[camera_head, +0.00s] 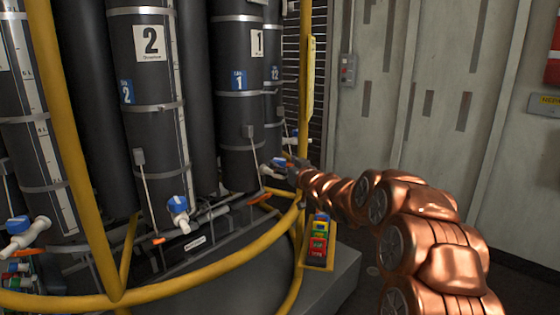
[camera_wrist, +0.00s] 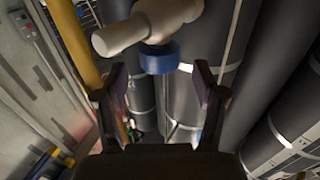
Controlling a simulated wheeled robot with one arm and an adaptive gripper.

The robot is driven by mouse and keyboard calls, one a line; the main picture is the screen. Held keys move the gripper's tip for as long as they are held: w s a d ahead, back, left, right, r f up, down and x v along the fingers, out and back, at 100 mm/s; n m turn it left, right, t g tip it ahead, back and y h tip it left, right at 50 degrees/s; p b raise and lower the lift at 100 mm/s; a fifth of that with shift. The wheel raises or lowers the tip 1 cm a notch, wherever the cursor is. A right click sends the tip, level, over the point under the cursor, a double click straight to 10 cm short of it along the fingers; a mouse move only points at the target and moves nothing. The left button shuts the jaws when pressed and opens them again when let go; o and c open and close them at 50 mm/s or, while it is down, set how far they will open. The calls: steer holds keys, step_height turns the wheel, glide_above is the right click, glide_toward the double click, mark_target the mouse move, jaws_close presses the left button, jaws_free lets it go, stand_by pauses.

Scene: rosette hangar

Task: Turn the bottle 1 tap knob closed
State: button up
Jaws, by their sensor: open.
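Bottle 1 (camera_head: 238,120) is a dark grey cylinder with a white "1" label and a blue tag. Its tap has a blue knob (camera_head: 278,162) at the bottle's lower right. My gripper (camera_head: 292,167) is right beside that knob and partly blends with it in the head view. In the wrist view, the blue knob (camera_wrist: 160,58) sits below a white tap body (camera_wrist: 145,24). The knob lies just beyond the open fingertips of my gripper (camera_wrist: 160,72), roughly centred between them. I see no clear contact. The angle of the knob is hard to tell.
Bottle 2 (camera_head: 152,110) stands to the left with its own blue-knobbed tap (camera_head: 177,206). A yellow tube rail (camera_head: 190,279) curves around the front, and a yellow upright (camera_head: 70,150) stands at left. A yellow tray (camera_head: 318,258) with coloured items is below my gripper.

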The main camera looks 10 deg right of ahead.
mark_target(283, 163)
steer(key=shift+x, duration=1.25)
steer(key=shift+w+a+f, duration=0.1)
steer(key=shift+w+a, duration=0.05)
steer(key=shift+w, duration=0.3)
steer(key=c, duration=1.2)
